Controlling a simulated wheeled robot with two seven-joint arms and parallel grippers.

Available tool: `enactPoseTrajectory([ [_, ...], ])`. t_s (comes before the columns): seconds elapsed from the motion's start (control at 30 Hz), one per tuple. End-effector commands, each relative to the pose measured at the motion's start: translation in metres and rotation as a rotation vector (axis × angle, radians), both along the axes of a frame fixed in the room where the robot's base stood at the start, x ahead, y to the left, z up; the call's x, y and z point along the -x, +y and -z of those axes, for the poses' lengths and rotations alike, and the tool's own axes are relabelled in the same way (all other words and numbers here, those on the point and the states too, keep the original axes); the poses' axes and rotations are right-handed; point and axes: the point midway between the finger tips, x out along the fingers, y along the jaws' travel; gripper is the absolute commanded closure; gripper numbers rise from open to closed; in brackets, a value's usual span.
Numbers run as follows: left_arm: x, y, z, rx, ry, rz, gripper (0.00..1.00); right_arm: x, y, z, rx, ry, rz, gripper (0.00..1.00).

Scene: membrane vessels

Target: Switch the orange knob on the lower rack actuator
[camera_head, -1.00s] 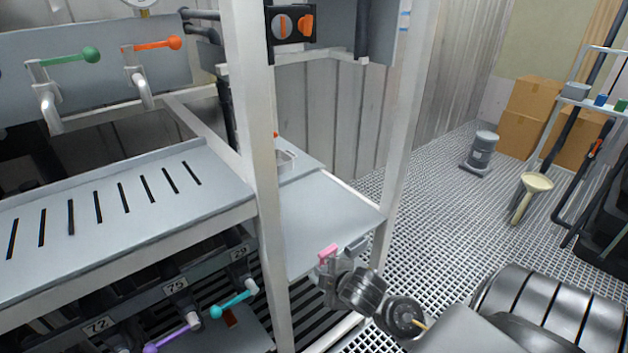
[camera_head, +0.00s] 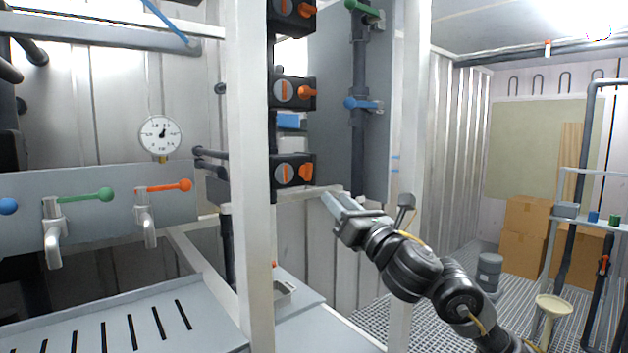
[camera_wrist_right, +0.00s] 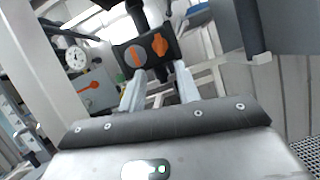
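Three black actuators are stacked on the rack post in the head view, each with a grey dial and an orange knob. The lowest actuator (camera_head: 282,183) has its orange knob (camera_head: 306,172) on its right side. My right gripper (camera_head: 333,201) is below and right of it, apart from it. In the wrist view the lowest actuator (camera_wrist_right: 128,54) and its orange knob (camera_wrist_right: 160,44) are beyond the fingertips. The right gripper (camera_wrist_right: 159,84) is open there, with a gap between its fingers and nothing held. My left gripper is not in view.
A white rack post (camera_head: 250,190) stands left of the actuators, and another (camera_head: 408,150) stands right of them. A gauge (camera_head: 160,135) and a panel with green and orange valve handles (camera_head: 165,187) are at left. A slotted tray (camera_head: 130,315) is below.

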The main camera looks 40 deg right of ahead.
Motion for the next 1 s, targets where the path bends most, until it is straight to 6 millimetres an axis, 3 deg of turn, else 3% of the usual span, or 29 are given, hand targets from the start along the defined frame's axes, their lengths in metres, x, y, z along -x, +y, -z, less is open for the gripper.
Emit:
enactPoseTrajectory([
  [0.5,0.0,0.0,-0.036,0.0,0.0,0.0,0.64,-0.08,-0.008,-0.035,-0.008,0.002,-0.002,0.67],
  [0.7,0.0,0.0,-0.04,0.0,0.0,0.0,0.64,-0.093,-0.008,-0.038,-0.005,0.002,-0.002,0.67],
  [1.0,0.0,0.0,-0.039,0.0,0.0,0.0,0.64,-0.095,-0.009,-0.038,-0.004,0.002,-0.002,0.67],
])
